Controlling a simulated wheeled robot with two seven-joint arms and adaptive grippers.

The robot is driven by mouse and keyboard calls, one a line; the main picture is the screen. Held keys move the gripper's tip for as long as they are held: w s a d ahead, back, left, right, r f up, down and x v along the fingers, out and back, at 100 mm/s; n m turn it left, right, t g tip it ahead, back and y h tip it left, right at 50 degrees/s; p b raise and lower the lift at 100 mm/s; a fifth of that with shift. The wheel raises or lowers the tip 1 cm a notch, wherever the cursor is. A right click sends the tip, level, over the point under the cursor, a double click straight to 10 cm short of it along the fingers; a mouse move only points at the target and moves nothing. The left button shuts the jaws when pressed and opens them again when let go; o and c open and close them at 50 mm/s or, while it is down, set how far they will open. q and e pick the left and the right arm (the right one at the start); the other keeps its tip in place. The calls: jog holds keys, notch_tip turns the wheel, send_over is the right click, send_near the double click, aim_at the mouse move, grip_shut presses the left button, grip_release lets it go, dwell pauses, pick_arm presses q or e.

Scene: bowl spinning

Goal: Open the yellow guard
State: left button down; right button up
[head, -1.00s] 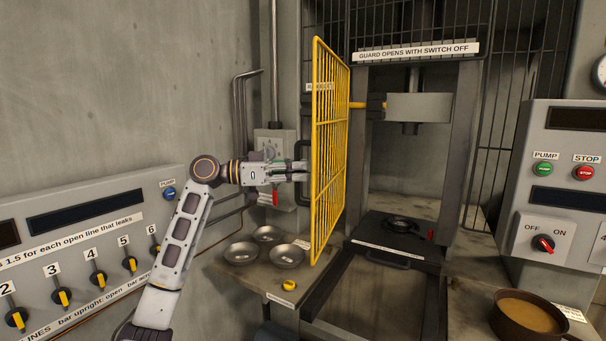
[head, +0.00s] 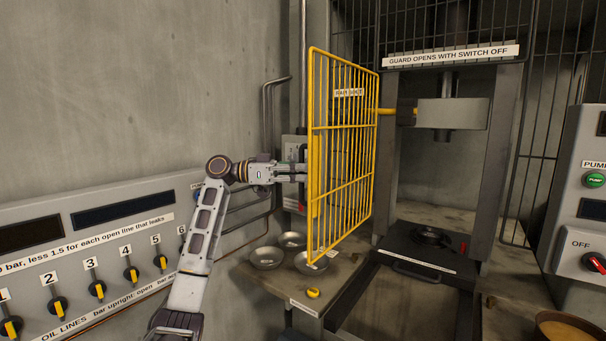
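The yellow guard (head: 342,150), a barred gate, stands swung out to the left of the press (head: 448,115), and the front of the press is uncovered. Its right edge is at the press frame and its free edge is toward the left. My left gripper (head: 300,172) is at the free edge, with its fingers at the guard's dark handle (head: 303,154). The guard's bars and the handle partly hide the fingertips, so I cannot tell whether they are closed on it. My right gripper is not in view.
Several shallow metal dishes (head: 267,258) and a yellow knob (head: 313,293) are on the bench below the guard. A valve panel (head: 75,265) is at left. A brown bowl (head: 568,330) is at bottom right.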

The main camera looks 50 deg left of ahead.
pick_arm(q)
jog(key=c, duration=1.5)
grip_release()
jog(key=shift+w, duration=0.1)
jog(key=shift+o, duration=0.2)
jog(key=shift+a, duration=0.1)
jog(key=v, duration=1.2)
jog(key=shift+f, duration=0.15)
